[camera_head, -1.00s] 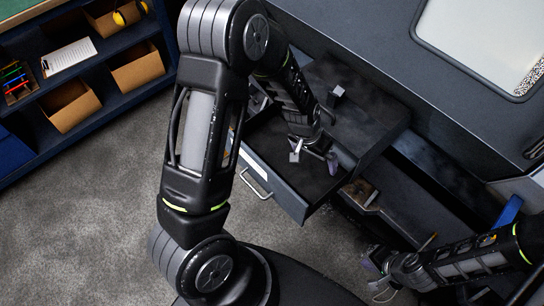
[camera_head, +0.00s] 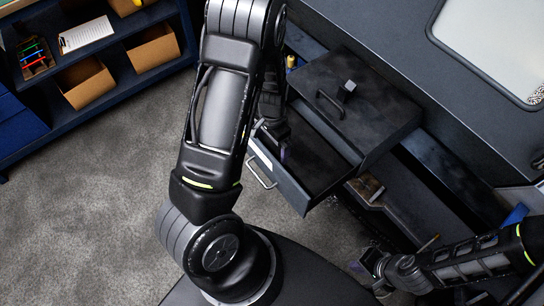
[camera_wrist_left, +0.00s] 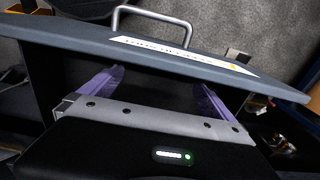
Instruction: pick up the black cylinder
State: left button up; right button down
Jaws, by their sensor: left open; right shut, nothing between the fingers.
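I cannot make out a black cylinder for certain. A small dark block-like piece (camera_head: 347,91) stands on top of the dark cabinet (camera_head: 372,112); its exact shape is unclear. Below it, a drawer (camera_head: 318,160) is pulled out, and its inside is dark. My left gripper (camera_head: 284,150) is over the left part of the drawer, partly hidden by my arm. In the left wrist view, its purple fingers (camera_wrist_left: 155,92) are spread and empty, close to the drawer front (camera_wrist_left: 85,35). My right gripper (camera_head: 370,264) is shut and empty at the lower right, away from the drawer.
The drawer has a bar handle (camera_head: 262,172) on its front. A brush-like tool (camera_head: 368,190) lies on a lower shelf right of the drawer. A blue shelf unit (camera_head: 110,40) with cardboard boxes stands at the upper left. Grey floor (camera_head: 90,210) is clear between it and the drawer.

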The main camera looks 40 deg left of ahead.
aim_at(272, 152)
pick_arm(q)
jog(key=shift+f+p, duration=0.65)
jog(key=shift+f, duration=2)
jog(key=c, duration=2)
jog(key=shift+r, duration=0.25)
notch_tip(272, 152, up, 18)
jog(key=shift+f+b, duration=0.15)
jog(key=shift+b, duration=0.15)
